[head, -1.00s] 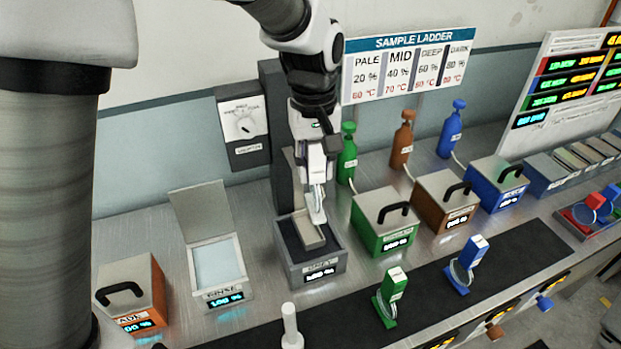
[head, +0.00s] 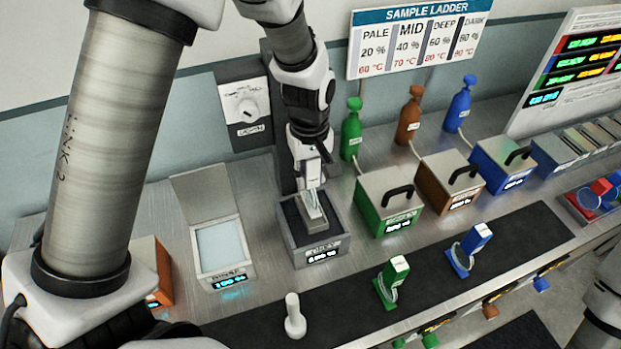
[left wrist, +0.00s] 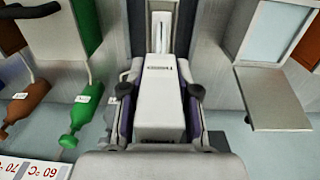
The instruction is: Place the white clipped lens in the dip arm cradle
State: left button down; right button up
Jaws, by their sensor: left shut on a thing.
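My left gripper (head: 312,178) is above the grey open-topped box (head: 322,250) in front of a dark upright post. It is shut on the white clipped lens (head: 314,200), whose lower end is over or inside the box opening. In the left wrist view the white labelled clip (left wrist: 160,92) sits between the two fingers (left wrist: 160,112). The lens itself is mostly hidden below the clip. I cannot make out the cradle clearly or tell whether the clip touches it. My right gripper is not in view.
Green (head: 388,205), brown (head: 447,190) and blue (head: 502,165) lidded boxes stand right. Green (head: 393,280) and blue (head: 468,250) clipped lenses and a white peg (head: 294,318) stand on the dark mat (head: 345,312).

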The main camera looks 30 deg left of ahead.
aim_at(312, 185)
pick_arm(q)
jog(key=shift+s+d+f, duration=0.1)
jog(key=shift+f, duration=0.55)
jog(key=shift+s+d+f, duration=0.1)
jog(key=shift+f, duration=0.5)
jog(key=shift+w+a+f, duration=0.1)
jog(key=shift+w+f, duration=0.1)
jog(key=shift+f, duration=0.05)
jog(key=c, duration=0.9)
grip_release()
jog(key=shift+s, duration=0.1)
jog(key=shift+o, duration=0.2)
jog(key=shift+r, duration=0.15)
notch_tip(312, 185, up, 12)
jog(key=b, duration=0.2)
jog(key=shift+f+b, duration=0.25)
jog(key=shift+b, duration=0.05)
jog(key=shift+r, duration=0.2)
